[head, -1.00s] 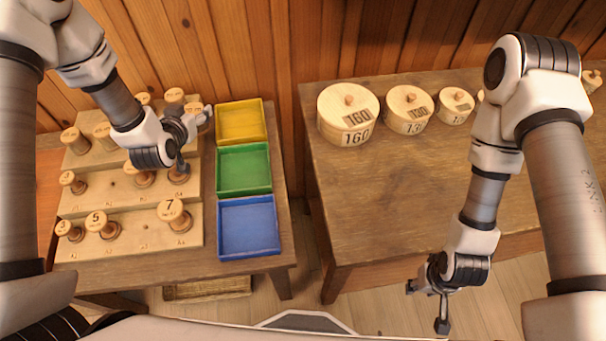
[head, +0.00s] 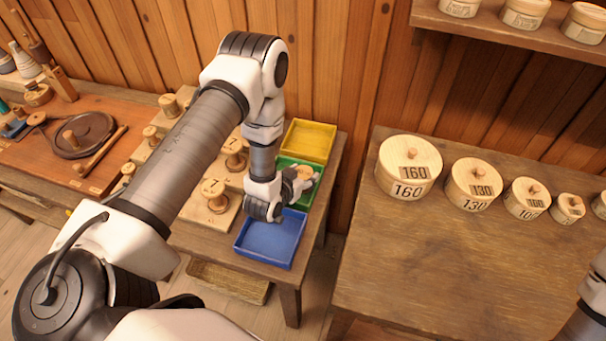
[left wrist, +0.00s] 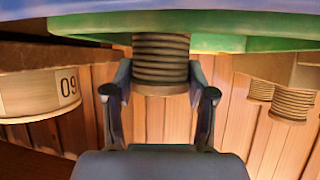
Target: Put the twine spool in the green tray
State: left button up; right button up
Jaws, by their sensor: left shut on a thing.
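My left gripper (head: 298,186) is shut on a wooden spool (head: 304,172) at the green tray (head: 313,193). In the left wrist view, which looks upside down, the brown twine winding of the twine spool (left wrist: 161,62) shows between the fingers. The green tray's edge (left wrist: 230,44) hides the spool's lower end, so I cannot tell whether it touches the tray floor. The spool looks upright. My right gripper is out of view.
The yellow tray (head: 308,140) lies behind the green one and the blue tray (head: 270,240) in front; both look empty. A stepped rack with several spools (head: 214,192) stands to the left. Round lidded boxes (head: 408,167) stand on the right table.

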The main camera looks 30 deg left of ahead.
pick_arm(q)
jog(key=shift+f, duration=0.4)
jog(key=shift+a+f, duration=0.1)
jog(key=shift+a, duration=0.1)
jog(key=shift+f, duration=0.1)
jog(key=o, duration=0.8)
jog(key=shift+d, duration=0.1)
jog(key=shift+c, duration=0.2)
jog(key=o, duration=0.4)
